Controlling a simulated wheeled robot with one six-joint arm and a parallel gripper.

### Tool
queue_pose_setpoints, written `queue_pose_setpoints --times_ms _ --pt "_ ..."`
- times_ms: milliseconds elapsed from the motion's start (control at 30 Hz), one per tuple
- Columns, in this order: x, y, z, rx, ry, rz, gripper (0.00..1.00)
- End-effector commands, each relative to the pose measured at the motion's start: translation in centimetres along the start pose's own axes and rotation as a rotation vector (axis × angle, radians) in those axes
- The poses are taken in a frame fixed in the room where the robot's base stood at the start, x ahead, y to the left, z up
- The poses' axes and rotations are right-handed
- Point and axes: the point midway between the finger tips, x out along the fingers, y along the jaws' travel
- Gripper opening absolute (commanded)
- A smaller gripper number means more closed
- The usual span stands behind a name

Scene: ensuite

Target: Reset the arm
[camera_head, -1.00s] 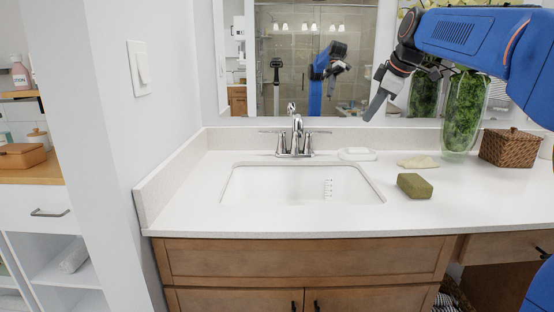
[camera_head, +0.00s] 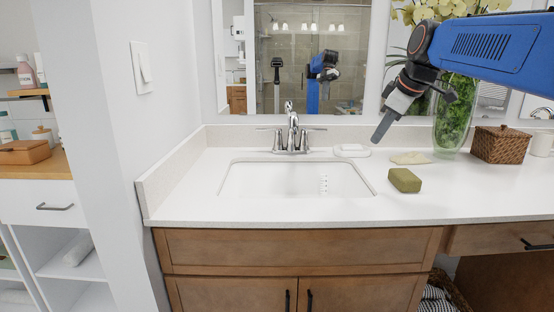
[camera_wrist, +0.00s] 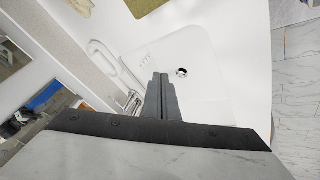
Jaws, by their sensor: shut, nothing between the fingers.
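My gripper (camera_head: 384,128) hangs from my blue arm above the right side of the counter, with its fingers pointing down and a little left. It is shut and empty. In the wrist view the closed fingers (camera_wrist: 162,92) lie together over the white sink (camera_wrist: 205,95). The sink also shows in the head view (camera_head: 290,182), below and left of my gripper. The gripper appears clear of the counter.
A glass vase (camera_head: 449,125) and a wicker box (camera_head: 500,145) stand behind right. The faucet (camera_head: 291,135) rises behind the sink.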

Motion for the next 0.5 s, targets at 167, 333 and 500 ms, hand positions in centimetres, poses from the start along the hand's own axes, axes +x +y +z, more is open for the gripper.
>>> queue_pose_setpoints --times_ms 167,333,500 --pt "0.0 -5.2 4.2 0.143 -0.034 0.004 0.00" --pt "0.8 -10.9 9.1 0.308 -0.070 0.015 0.00" --pt "2.0 -16.5 14.3 0.467 -0.105 0.032 0.00"
